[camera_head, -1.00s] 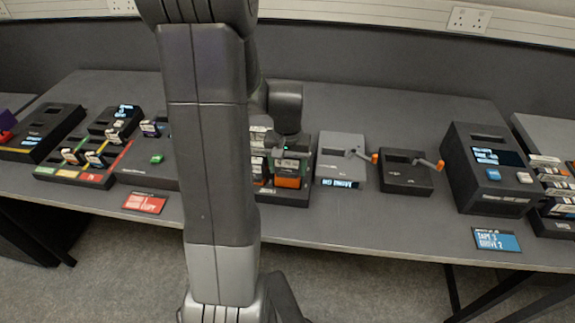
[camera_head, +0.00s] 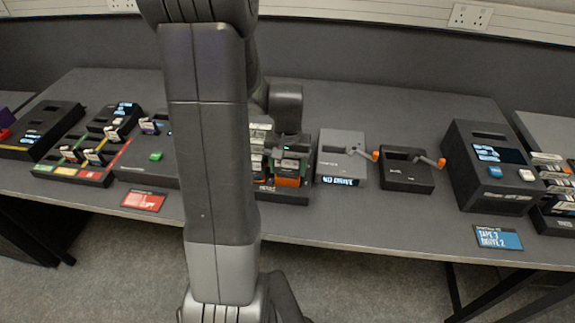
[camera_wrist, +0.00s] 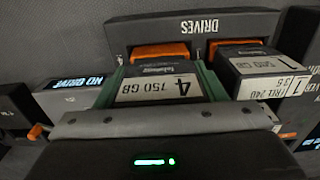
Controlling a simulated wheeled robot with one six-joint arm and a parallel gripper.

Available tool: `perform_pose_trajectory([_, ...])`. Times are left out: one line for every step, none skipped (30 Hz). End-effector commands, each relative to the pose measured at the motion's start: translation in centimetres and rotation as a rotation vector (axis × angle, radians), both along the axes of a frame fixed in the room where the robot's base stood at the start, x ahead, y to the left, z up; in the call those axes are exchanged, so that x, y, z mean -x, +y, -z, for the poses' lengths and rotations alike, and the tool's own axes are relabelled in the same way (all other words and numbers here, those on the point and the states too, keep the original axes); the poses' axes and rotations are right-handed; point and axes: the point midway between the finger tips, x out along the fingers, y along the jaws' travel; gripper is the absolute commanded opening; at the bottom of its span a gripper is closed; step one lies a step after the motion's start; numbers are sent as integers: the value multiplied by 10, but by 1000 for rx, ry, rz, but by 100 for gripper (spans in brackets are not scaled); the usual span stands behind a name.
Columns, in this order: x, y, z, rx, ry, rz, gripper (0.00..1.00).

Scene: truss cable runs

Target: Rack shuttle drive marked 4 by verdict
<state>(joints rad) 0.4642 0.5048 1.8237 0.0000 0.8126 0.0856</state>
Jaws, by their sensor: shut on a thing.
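The drive marked 4, 750 GB (camera_wrist: 160,88), has a pale label and stands in the dark holder lettered DRIVES (camera_wrist: 130,38). My gripper (camera_head: 290,150) is above that holder, its green jaws on both sides of drive 4, shut on it. In the head view drive 4 (camera_head: 287,167) shows with an orange end below. Another drive marked 1 (camera_wrist: 262,68) stands beside it. The grey reader (camera_head: 341,150), its screen saying NO DRIVE, is just right of the holder (camera_head: 280,198). A tray with green, yellow and red lanes (camera_head: 72,172) holds several small drives on the left.
A dark box with a crank (camera_head: 406,170) and a larger box with blue and white buttons (camera_head: 490,160) stand at right. A red card (camera_head: 144,201) and a blue card (camera_head: 497,238) are at the table's front. My arm hides the table's middle.

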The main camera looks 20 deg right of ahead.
Motion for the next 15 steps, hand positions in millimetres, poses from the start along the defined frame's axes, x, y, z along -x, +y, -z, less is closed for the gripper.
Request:
perform_pose_trajectory([0, 0, 2, 0, 0, 0, 31])
perform_pose_trajectory([0, 0, 3, 0, 0, 0, 31])
perform_pose_trajectory([0, 0, 4, 0, 0, 0, 31])
perform_pose_trajectory([0, 0, 5, 0, 0, 0, 31])
perform_pose_trajectory([0, 0, 6, 0, 0, 0, 31])
perform_pose_trajectory([0, 0, 6, 0, 0, 0, 31])
perform_pose_trajectory([0, 0, 7, 0, 0, 0, 31])
perform_pose_trajectory([0, 0, 8, 0, 0, 0, 31])
perform_pose_trajectory([0, 0, 8, 0, 0, 0, 31])
perform_pose_trajectory([0, 0, 8, 0, 0, 0, 31])
perform_pose_trajectory([0, 0, 8, 0, 0, 0, 31])
perform_pose_trajectory([0, 0, 8, 0, 0, 0, 31])
perform_pose_trajectory([0, 0, 8, 0, 0, 0, 31])
perform_pose_trajectory([0, 0, 8, 0, 0, 0, 31])
perform_pose_trajectory([0, 0, 8, 0, 0, 0, 31])
